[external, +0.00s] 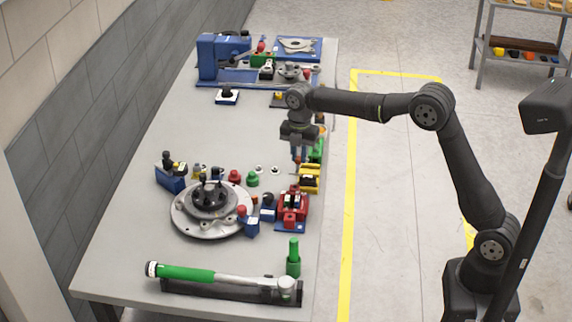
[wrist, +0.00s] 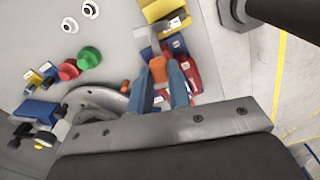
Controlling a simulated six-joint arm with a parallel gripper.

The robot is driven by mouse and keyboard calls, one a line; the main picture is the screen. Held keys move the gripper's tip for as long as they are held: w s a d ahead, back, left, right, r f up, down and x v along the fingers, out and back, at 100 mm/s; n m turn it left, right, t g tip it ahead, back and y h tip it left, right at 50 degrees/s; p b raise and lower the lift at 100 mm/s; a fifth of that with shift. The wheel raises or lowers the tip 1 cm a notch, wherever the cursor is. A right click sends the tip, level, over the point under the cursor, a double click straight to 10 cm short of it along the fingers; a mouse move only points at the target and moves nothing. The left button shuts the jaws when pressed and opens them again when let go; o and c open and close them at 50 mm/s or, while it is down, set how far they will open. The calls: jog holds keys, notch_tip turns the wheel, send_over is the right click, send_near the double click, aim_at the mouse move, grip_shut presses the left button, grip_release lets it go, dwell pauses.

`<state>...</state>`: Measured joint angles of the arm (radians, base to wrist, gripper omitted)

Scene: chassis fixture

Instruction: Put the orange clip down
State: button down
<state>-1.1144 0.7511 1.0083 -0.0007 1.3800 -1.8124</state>
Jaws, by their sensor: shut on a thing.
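My gripper (external: 298,157) points down above the right edge of the table (external: 130,245). In the wrist view its two blue fingers (wrist: 162,82) are closed on the orange clip (wrist: 158,69), which shows between their tips. In the external view the clip is too small to make out clearly. Just beyond the fingertips in the wrist view are a yellow block fixture (wrist: 160,10) and a red fixture (wrist: 192,76). I cannot tell whether the clip touches anything below it.
A round metal flange (external: 185,222) with a black hub stands left of the red fixture (external: 293,205). Red and green knobs (external: 252,179) and white rings stand nearby. A blue machine (external: 222,58) stands far back.

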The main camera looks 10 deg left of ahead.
jog(key=w+d+m, duration=0.2)
jog(key=w, duration=0.5)
send_over(276, 187)
notch_tip(276, 187, down, 7)
jog(key=shift+r, duration=0.2)
jog(key=shift+f, duration=1.95)
jog(key=shift+f, duration=0.1)
jog(key=c, duration=1.3)
grip_release()
jog(key=shift+c, duration=0.2)
